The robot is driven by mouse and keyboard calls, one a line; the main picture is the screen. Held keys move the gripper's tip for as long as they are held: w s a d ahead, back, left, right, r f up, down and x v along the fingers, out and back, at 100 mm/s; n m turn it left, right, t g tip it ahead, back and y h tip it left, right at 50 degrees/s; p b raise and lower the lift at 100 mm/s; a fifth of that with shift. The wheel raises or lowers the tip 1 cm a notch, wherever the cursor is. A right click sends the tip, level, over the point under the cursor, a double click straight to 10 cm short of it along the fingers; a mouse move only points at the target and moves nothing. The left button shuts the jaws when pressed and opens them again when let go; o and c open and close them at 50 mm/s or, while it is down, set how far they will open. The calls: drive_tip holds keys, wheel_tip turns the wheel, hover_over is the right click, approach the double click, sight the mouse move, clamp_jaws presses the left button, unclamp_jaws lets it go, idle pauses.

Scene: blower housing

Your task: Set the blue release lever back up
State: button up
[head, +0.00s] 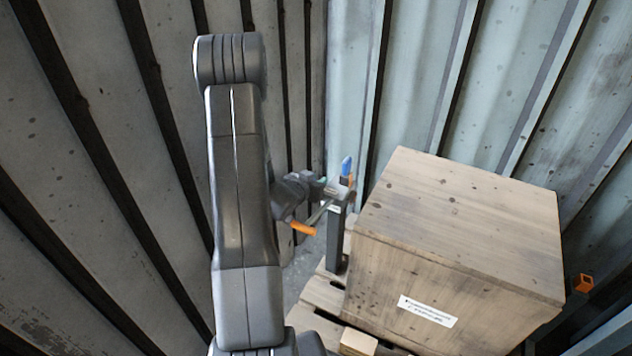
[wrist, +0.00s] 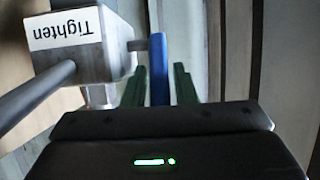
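The blue release lever (head: 346,166) points upward at the top of a dark post (head: 336,240) in the head view. In the wrist view the blue lever (wrist: 159,65) runs between the two green fingers of my gripper (wrist: 158,88). A narrow gap shows on each side of it, so the fingers look open around it. A short pin joins the lever to a grey metal block (wrist: 100,60) with a "Tighten" label. In the head view my gripper (head: 322,184) is at the post top, and its fingertips are small and partly hidden.
An orange-handled bar (head: 302,228) sticks out from the post head, close below my gripper. Its rod (wrist: 35,95) crosses the lower left of the wrist view. A large wooden crate (head: 470,225) stands right of the post on a pallet (head: 322,296). Corrugated walls close in behind.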

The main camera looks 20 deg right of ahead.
clamp_jaws()
